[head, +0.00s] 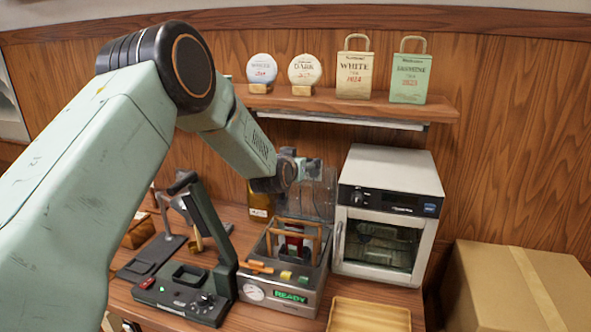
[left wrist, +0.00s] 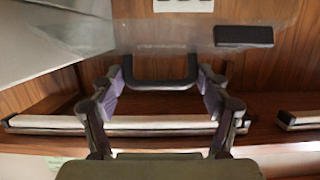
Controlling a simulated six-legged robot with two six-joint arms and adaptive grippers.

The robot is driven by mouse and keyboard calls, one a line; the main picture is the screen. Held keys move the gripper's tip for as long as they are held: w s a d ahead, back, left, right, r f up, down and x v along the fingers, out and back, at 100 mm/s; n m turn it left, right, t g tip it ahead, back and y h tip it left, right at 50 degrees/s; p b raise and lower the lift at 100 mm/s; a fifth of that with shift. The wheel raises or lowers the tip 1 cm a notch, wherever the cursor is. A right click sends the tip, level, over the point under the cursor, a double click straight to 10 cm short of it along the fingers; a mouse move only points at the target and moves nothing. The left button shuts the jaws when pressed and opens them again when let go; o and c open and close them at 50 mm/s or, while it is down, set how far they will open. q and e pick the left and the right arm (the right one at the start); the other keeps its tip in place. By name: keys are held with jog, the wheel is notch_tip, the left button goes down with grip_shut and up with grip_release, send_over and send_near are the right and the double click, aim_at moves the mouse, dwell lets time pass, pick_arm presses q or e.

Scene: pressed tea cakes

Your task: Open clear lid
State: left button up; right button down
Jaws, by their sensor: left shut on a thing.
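The clear lid (head: 318,201) stands raised, roughly upright, at the back of the grey machine with the green READY display (head: 290,296). My left gripper (head: 308,168) is at the lid's top edge. In the left wrist view, my left gripper (left wrist: 160,92) has its two fingers at the ends of the lid's black handle (left wrist: 160,85) and is shut on it. The lid's see-through sheet shows faintly behind the handle in that view. Inside the machine, a wooden frame (head: 296,228) and something red show. My right gripper is not in view.
A white oven (head: 390,212) stands close to the lid's right. A black device with a lever (head: 190,290) stands to the left. A shelf (head: 340,104) with bags and round cakes hangs above. A wooden tray (head: 370,316) lies in front; a cardboard box (head: 515,285) is far right.

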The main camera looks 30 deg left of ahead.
pick_arm(q)
jog(key=shift+w+a+r+g+h+p, duration=0.15)
jog(key=shift+w+r+g+p, duration=0.15)
jog(key=shift+w, duration=0.35)
jog(key=shift+w+a+r+g+h+p, duration=0.1)
jog(key=shift+w+r+g+h+p, duration=0.1)
jog(key=shift+w+g, duration=0.3)
jog(key=shift+w, duration=0.1)
jog(key=shift+f, duration=0.1)
